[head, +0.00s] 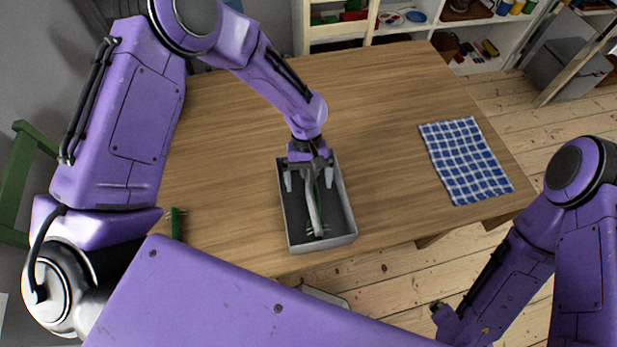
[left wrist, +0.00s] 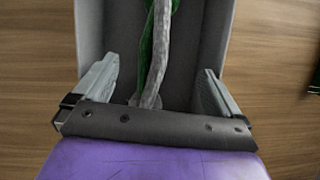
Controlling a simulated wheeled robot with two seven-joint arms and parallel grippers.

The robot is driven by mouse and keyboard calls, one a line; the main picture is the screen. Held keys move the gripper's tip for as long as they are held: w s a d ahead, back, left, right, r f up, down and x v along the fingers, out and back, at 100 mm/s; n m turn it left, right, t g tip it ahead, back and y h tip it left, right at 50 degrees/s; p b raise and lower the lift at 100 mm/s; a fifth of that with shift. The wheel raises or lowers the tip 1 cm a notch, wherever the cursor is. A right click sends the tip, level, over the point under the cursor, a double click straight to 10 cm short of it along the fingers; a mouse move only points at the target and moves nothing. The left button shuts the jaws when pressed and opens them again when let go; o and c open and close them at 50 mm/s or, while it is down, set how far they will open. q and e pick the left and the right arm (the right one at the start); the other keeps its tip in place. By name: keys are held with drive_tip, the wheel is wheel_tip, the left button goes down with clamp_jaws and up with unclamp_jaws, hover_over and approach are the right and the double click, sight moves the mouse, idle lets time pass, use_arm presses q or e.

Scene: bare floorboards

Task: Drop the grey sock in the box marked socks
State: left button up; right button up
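A grey open-topped box (head: 346,237) stands on the wooden table near its front edge; I can make out no marking on it. A long grey strip, apparently the sock (head: 313,205), lies lengthwise in the box, and it also shows in the left wrist view (left wrist: 157,50). My left gripper (head: 306,182) points down over the far end of the box. In the left wrist view its fingers (left wrist: 162,95) are wide apart on either side of the strip, with neither touching it.
A green item (left wrist: 148,40) lies beside the strip in the box. Another green item (head: 177,223) lies left of the box. A blue checked cloth (head: 465,160) lies at the table's right. Shelves (head: 470,35) stand behind; the table between is clear.

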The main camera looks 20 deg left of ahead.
use_arm(q)
drive_tip(key=b+v, duration=0.1)
drive_tip(key=v, duration=0.9)
drive_tip(key=shift+r+b, duration=0.3)
drive_tip(key=shift+b, duration=0.1)
